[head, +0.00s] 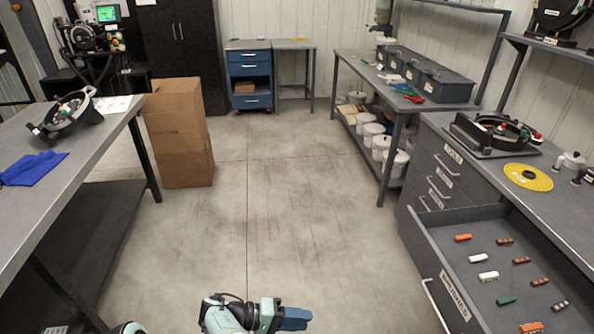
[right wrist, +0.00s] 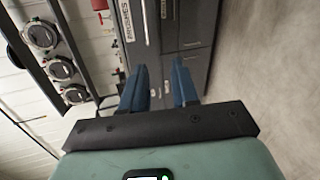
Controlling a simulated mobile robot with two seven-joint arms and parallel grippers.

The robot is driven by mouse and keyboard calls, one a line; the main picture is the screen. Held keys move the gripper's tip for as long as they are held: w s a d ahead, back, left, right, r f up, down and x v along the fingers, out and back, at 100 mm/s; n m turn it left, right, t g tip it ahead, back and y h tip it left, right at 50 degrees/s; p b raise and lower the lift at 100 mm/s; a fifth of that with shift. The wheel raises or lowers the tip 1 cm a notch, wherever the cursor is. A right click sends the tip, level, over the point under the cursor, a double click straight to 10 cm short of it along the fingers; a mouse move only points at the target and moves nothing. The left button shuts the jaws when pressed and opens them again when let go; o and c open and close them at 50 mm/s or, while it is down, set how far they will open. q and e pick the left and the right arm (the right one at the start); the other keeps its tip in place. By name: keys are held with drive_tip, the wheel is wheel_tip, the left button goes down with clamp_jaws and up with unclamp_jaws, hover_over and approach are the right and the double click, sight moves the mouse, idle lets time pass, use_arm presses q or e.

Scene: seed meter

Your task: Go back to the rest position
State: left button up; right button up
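My right gripper (head: 296,318) shows at the bottom of the head view, with blue fingers pointing right, over the bare floor. In the right wrist view its two blue fingers (right wrist: 158,88) stand apart with nothing between them. It is clear of the bench and the open drawer. My left gripper is not in view; only a small piece of my own body shows at the bottom left edge.
An open drawer (head: 462,238) with several small coloured items juts out at the right. A left workbench (head: 100,128) carries a ring-shaped device and a blue cloth (head: 33,168). A cardboard box (head: 178,135) stands beside it. The middle floor (head: 260,215) is clear.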

drive_tip(key=s+d+f+n+g+y+b, duration=0.1)
drive_tip(key=s+d+f+n+g+y, duration=0.15)
drive_tip(key=d+f, duration=0.75)
drive_tip(key=s+d+f+m+g+y+b, duration=0.1)
drive_tip(key=s+f+g+y, duration=0.15)
drive_tip(key=s+f, duration=0.45)
drive_tip(key=s+d+f+g+y+b, duration=0.15)
drive_tip(key=f+y, duration=0.25)
drive_tip(key=f, duration=0.7)
drive_tip(key=s+f+m+t+y+b, duration=0.2)
drive_tip(key=s+f+m+y+b, duration=0.4)
drive_tip(key=s, duration=0.9)
use_arm(q)
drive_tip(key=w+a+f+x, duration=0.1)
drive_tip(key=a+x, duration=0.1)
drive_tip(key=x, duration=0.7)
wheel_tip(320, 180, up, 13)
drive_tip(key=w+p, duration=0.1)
drive_tip(key=p, duration=1.1)
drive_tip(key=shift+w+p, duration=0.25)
drive_tip(key=shift+p, duration=0.15)
use_arm(e)
wheel_tip(320, 180, up, 10)
drive_tip(key=d+m+t+y, duration=0.1)
drive_tip(key=m+t+y, duration=0.1)
drive_tip(key=y, duration=0.1)
drive_tip(key=shift+s, duration=0.3)
